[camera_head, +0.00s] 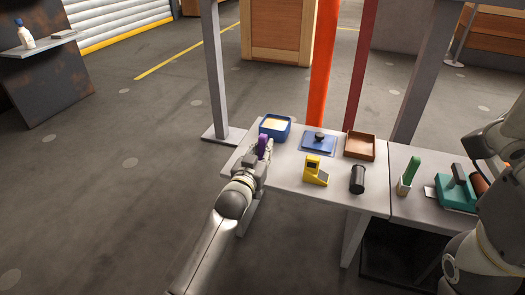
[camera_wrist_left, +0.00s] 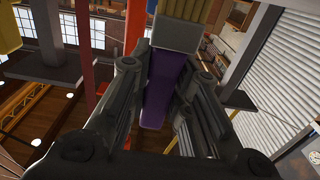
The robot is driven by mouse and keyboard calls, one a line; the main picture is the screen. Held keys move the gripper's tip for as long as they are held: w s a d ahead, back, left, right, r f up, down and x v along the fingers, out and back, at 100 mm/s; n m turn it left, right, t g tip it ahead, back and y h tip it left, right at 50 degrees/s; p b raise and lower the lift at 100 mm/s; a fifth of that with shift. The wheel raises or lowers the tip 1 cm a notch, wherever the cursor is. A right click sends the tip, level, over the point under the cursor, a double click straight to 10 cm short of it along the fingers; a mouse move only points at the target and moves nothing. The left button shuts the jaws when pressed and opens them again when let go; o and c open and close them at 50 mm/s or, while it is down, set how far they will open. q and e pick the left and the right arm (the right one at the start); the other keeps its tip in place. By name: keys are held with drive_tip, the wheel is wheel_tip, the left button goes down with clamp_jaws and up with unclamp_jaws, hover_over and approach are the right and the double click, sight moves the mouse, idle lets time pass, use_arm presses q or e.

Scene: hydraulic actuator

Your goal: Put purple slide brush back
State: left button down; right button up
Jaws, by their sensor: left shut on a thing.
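The purple slide brush (camera_head: 263,144) is upright at the left end of the grey table (camera_head: 288,184). My left gripper (camera_head: 258,158) is shut on it. In the left wrist view the brush's purple handle (camera_wrist_left: 164,88) lies between the two fingers of the left gripper (camera_wrist_left: 160,105). A pale grey block with a yellow end shows at the top of the handle there. In the head view the brush is just in front of a blue bin (camera_head: 265,133) with pale yellow contents. I cannot tell whether it touches the table. My right arm shows at the right edge, its gripper out of sight.
On the table are a blue pad (camera_head: 313,148) with a dark knob, a brown tray (camera_head: 361,156), a yellow device (camera_head: 313,171) and a black cylinder (camera_head: 357,180). Further right are a green item (camera_head: 411,169) in a holder and a teal machine (camera_head: 456,193). Posts rise behind.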

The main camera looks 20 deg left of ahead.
use_arm(q)
drive_tip(key=shift+f, duration=0.1)
drive_tip(key=c, duration=1.3)
unclamp_jaws()
drive_tip(key=shift+c, duration=0.2)
